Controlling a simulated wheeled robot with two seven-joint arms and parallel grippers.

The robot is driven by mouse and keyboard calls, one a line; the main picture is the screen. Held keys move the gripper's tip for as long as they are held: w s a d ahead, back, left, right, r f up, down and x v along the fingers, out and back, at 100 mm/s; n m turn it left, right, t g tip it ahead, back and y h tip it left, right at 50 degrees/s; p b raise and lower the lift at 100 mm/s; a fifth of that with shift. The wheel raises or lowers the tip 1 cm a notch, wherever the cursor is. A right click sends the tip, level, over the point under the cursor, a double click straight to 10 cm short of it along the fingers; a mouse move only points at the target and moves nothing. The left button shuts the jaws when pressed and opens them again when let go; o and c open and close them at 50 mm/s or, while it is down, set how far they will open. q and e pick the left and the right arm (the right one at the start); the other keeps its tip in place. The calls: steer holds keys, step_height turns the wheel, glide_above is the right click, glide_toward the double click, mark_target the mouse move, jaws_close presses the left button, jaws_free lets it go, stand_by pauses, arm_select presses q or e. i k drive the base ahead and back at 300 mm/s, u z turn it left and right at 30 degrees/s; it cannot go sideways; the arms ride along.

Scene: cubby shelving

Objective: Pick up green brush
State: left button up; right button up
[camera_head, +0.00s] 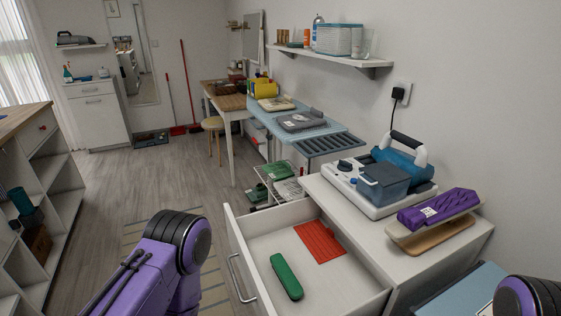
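A green, elongated brush with rounded ends (286,277) lies in the open white drawer (262,240), toward its front left. Its bristles are not visible from here. My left arm comes in at the bottom of the head view, left of the drawer, but its gripper is out of the picture. My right arm shows only at the bottom right corner, and its gripper is also out of view.
A red ribbed mat (320,241) lies in the drawer behind the brush. The white cabinet top (375,228) right of the drawer holds a blue and white appliance (385,182) and a purple object on a wooden base (438,209).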

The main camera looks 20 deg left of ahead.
mark_target(292, 285)
steer(key=k, duration=0.5)
steer(key=z, duration=2.4)
steer(key=k, duration=0.6)
steer(key=u, duration=2)
